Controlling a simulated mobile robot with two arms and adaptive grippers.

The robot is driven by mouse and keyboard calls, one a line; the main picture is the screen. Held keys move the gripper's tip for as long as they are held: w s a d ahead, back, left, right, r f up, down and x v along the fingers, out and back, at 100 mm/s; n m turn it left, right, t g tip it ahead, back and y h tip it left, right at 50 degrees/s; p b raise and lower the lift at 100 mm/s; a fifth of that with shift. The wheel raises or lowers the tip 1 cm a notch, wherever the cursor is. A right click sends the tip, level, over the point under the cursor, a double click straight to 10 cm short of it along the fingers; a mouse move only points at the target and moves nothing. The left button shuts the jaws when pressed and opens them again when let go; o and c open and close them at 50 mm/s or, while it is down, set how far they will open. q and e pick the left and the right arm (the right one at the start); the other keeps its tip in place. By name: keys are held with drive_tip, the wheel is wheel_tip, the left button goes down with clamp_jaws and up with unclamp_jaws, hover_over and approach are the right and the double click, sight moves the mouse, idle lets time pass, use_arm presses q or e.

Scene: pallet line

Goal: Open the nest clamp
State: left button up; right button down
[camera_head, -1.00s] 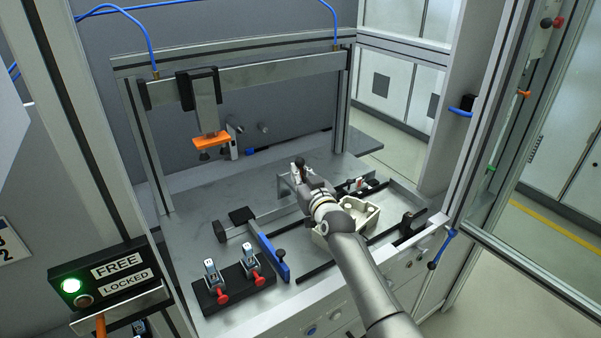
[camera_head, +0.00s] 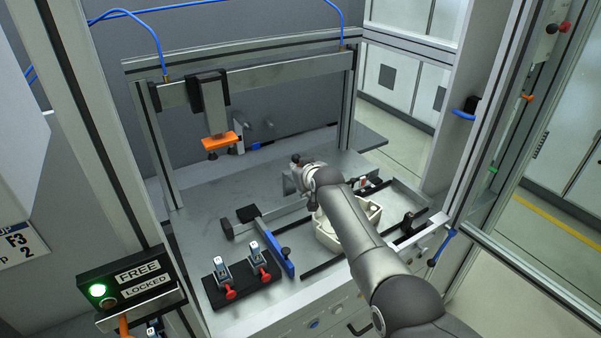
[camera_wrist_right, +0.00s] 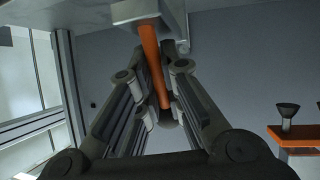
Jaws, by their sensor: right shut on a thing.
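The orange clamp handle (camera_wrist_right: 151,45) reaches out from a grey block (camera_wrist_right: 140,10) in the right wrist view. My right gripper (camera_wrist_right: 154,75) is shut on this handle, with a finger on each side of it. In the head view my right arm reaches over the table and its wrist hides the gripper and the handle. The beige nest part (camera_head: 374,213) sits beneath my forearm, mostly hidden. My left gripper is in no view.
An orange press pad (camera_head: 222,141) hangs from the gantry at the back. A black block with two red-tipped clamps (camera_head: 240,280) and a blue bar (camera_head: 280,256) stand at the front left. The table's back left is clear.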

drive_tip(key=shift+w+a+r, duration=0.1)
drive_tip(key=shift+w+r, duration=0.1)
drive_tip(key=shift+r, duration=0.45)
drive_tip(key=c, duration=1.5)
unclamp_jaws()
drive_tip(key=shift+w, duration=0.1)
drive_tip(key=shift+c, duration=0.2)
drive_tip(key=shift+f, duration=0.15)
drive_tip(key=shift+a, duration=0.1)
drive_tip(key=shift+s+f, duration=0.2)
drive_tip(key=shift+s, duration=0.05)
drive_tip(key=v, duration=1.2)
drive_tip(key=shift+w, duration=0.1)
